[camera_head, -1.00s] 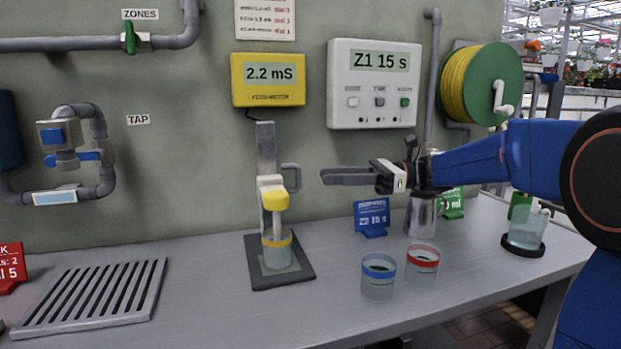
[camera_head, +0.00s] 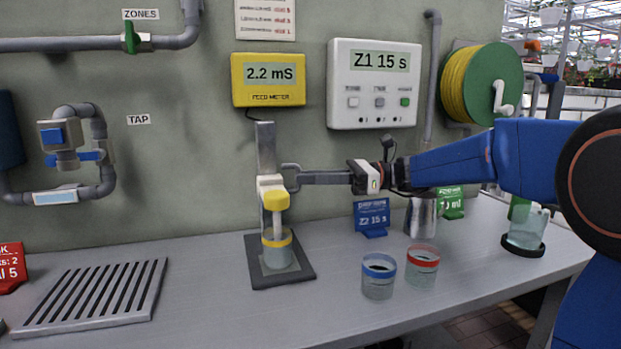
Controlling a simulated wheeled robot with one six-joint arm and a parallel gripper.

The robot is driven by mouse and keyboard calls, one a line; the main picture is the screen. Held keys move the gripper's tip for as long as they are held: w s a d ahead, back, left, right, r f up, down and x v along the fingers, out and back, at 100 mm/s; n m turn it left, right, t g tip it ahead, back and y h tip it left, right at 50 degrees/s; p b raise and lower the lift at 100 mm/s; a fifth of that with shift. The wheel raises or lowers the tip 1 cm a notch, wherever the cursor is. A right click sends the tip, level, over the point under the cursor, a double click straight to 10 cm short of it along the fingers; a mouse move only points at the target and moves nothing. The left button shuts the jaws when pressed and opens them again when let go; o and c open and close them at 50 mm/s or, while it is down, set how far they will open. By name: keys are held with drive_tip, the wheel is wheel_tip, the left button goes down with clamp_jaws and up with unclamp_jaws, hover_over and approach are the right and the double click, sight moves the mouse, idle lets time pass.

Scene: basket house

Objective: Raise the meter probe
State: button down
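The meter probe (camera_head: 274,199) has a yellow head on a white carriage, mounted on a grey upright post (camera_head: 266,150). Its pale stem reaches down into a yellow-banded cup (camera_head: 278,252) on the dark stand base (camera_head: 300,274). A grey handle (camera_head: 291,165) sticks out to the right of the carriage. My gripper (camera_head: 303,178) reaches in from the right, level, with its fingertips at the handle. The fingers overlap in this view, so I cannot tell their gap or whether they touch the handle. The yellow meter (camera_head: 268,79) on the wall reads 2.2 mS.
Blue-banded (camera_head: 379,275) and red-banded (camera_head: 422,265) cups stand right of the probe stand. Behind them are a blue card (camera_head: 372,217) and a metal jug (camera_head: 421,215). A slotted drain tray (camera_head: 92,294) lies at left. A clear beaker (camera_head: 527,231) stands at far right.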

wheel_tip(320, 180, up, 8)
idle(0.5)
drive_tip(key=c, duration=1.8)
unclamp_jaws()
drive_tip(key=shift+f, duration=0.1)
drive_tip(key=shift+d, duration=0.1)
drive_tip(key=w+d, duration=0.1)
drive_tip(key=d, duration=1.6)
drive_tip(key=shift+w, duration=0.25)
drive_tip(key=shift+d, duration=0.1)
